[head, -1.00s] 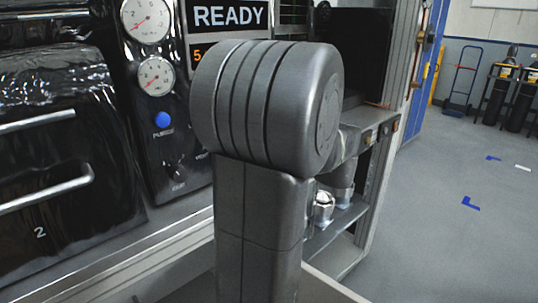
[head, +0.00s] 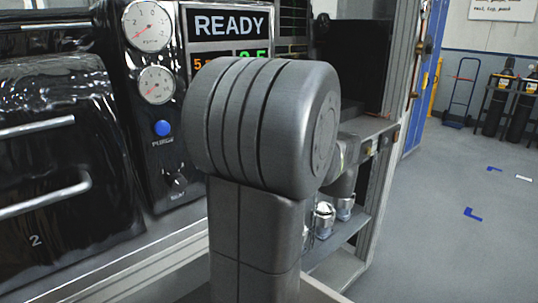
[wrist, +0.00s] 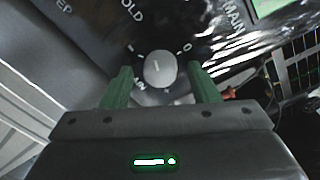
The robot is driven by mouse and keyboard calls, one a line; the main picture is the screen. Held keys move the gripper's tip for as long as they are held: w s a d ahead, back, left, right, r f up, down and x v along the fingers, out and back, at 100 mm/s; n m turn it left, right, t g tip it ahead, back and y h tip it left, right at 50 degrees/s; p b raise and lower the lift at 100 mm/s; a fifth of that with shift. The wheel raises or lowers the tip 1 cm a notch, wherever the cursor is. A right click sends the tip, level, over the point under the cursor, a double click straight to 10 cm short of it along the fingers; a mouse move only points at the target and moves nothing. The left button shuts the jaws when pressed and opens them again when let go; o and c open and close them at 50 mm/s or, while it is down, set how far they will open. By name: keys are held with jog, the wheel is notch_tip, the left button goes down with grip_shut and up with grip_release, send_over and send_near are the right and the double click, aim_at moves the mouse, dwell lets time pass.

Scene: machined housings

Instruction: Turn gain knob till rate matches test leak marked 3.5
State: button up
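In the wrist view, a pale round knob (wrist: 160,69) with a short pointer line sits on a dark glossy panel. A "0" is printed to its right, and a label below it is mostly hidden, showing only its end letters. My gripper (wrist: 159,72) is open, with one green finger on each side of the knob and gaps visible between. How deep the fingers reach around it is unclear. In the head view, my arm hides the gripper and this knob. The display (head: 230,24) reads READY, with orange and green figures below partly covered by my arm.
Left of the display are two dial gauges (head: 149,26), (head: 157,85), a blue button (head: 162,128) and a black knob (head: 175,180). A dark drawer front (head: 60,150) with handles, marked 2, is at left. Open floor (head: 450,230) lies right; a blue hand truck (head: 462,90) stands behind.

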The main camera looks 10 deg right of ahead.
jog(key=shift+d, duration=0.1)
jog(key=v, duration=1.3)
jog(key=shift+s+d, duration=0.2)
jog(key=shift+s, duration=0.15)
jog(key=x, duration=1.4)
jog(key=shift+r, duration=0.1)
jog(key=shift+s+d, duration=0.1)
jog(key=shift+s, duration=0.05)
